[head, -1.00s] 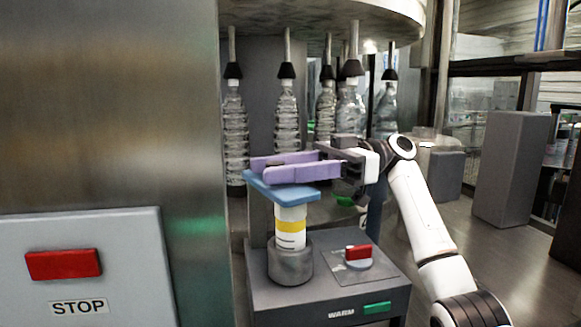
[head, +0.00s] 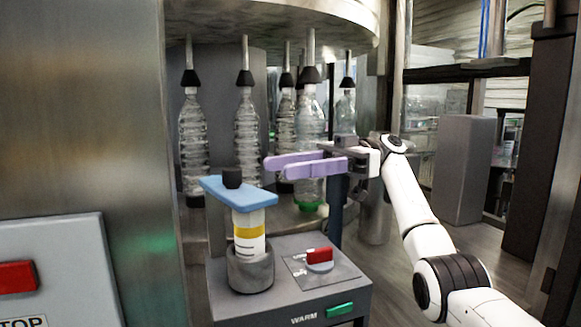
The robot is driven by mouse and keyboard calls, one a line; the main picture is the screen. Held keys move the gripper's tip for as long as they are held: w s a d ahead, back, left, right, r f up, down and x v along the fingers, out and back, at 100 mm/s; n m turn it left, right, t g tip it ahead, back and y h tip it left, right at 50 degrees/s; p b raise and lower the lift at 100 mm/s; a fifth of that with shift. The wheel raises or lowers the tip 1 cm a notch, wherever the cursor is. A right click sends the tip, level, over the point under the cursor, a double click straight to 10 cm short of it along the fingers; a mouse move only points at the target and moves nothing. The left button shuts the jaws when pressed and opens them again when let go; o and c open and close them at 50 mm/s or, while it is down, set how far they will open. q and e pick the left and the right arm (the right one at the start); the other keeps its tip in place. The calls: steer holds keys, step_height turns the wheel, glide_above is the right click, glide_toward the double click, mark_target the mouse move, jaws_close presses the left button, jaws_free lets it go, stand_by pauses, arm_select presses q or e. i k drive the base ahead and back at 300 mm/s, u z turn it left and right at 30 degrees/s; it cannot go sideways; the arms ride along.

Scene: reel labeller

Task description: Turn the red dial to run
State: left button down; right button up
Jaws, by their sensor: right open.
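The red dial (head: 319,256) sits on a light round base on top of a grey box (head: 225,306) marked WARM. Small marks beside the dial are too small to read. My right gripper (head: 275,166) has long purple fingers and is open and empty. It is above and behind the dial in the picture, reaching left in front of the hanging bottles, and it is apart from the dial. My left gripper is not in view.
A white tube with a yellow band (head: 249,237) and blue top plate (head: 236,193) stands in a grey cup (head: 250,271) left of the dial. A green button (head: 339,309) is on the box front. Several clear bottles (head: 247,130) hang behind. A red button (head: 14,277) is at far left.

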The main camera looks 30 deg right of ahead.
mark_target(318, 260)
steer(key=k, duration=1.5)
